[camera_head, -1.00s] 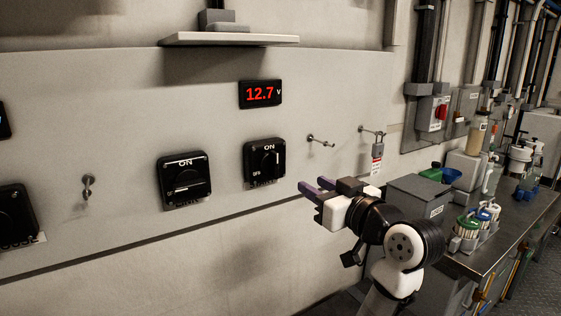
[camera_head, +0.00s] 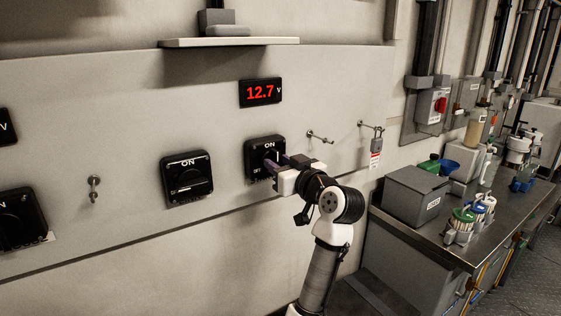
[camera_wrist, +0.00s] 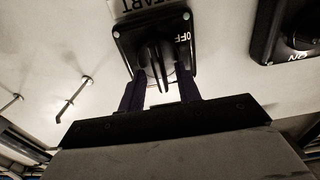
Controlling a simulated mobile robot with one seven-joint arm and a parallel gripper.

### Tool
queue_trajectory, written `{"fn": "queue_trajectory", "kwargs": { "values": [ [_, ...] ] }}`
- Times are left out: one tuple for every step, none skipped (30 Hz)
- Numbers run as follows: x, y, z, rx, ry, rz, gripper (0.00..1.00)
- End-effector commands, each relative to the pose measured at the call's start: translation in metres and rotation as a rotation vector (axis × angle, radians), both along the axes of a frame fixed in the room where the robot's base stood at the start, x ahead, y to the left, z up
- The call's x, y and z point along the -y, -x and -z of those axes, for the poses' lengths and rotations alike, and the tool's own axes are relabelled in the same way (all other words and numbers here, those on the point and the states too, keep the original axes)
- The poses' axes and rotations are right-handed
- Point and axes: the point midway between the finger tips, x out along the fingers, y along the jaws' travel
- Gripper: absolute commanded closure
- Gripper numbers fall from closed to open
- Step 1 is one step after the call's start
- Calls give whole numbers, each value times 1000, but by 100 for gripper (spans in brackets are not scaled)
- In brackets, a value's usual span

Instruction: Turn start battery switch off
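The start battery switch (camera_head: 254,157) is a black square unit on the wall panel, marked ON at its top in the head view. The wrist view shows a "START" plate above it, upside down, and its black knob (camera_wrist: 157,66) with OFF lettering to the right. The knob's handle stands upright, turned away from OFF. My gripper (camera_head: 279,164) is at the front of this switch and covers part of it. In the wrist view my gripper (camera_wrist: 160,85) has its two purple fingers apart, one on each side of the knob, with gaps showing; contact cannot be told.
A second black switch (camera_head: 187,178) is to the left, and another (camera_head: 20,219) at the left edge. A red display (camera_head: 261,92) reads 12.7 V. Metal hooks (camera_head: 320,137) and a hanging padlock (camera_head: 376,148) are to the right. A cluttered bench (camera_head: 462,245) stands at right.

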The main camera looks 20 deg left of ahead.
Motion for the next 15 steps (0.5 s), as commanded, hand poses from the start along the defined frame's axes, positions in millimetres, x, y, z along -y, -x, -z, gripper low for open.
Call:
{"fn": "queue_trajectory", "kwargs": {
  "values": [
    [0,0,0,0,0,0,66],
    [0,0,0,0,0,0,66],
    [0,0,0,0,0,0,66],
    [0,0,0,0,0,0,66],
    [0,0,0,0,0,0,66],
    [0,0,0,0,0,0,66],
    [0,0,0,0,0,0,70],
    [0,0,0,0,0,0,74],
    [0,0,0,0,0,0,79],
    [0,0,0,0,0,0,83],
    [0,0,0,0,0,0,87],
    [0,0,0,0,0,0,93],
    [0,0,0,0,0,0,96],
    [0,0,0,0,0,0,100],
    [0,0,0,0,0,0,100]
  ]
}}
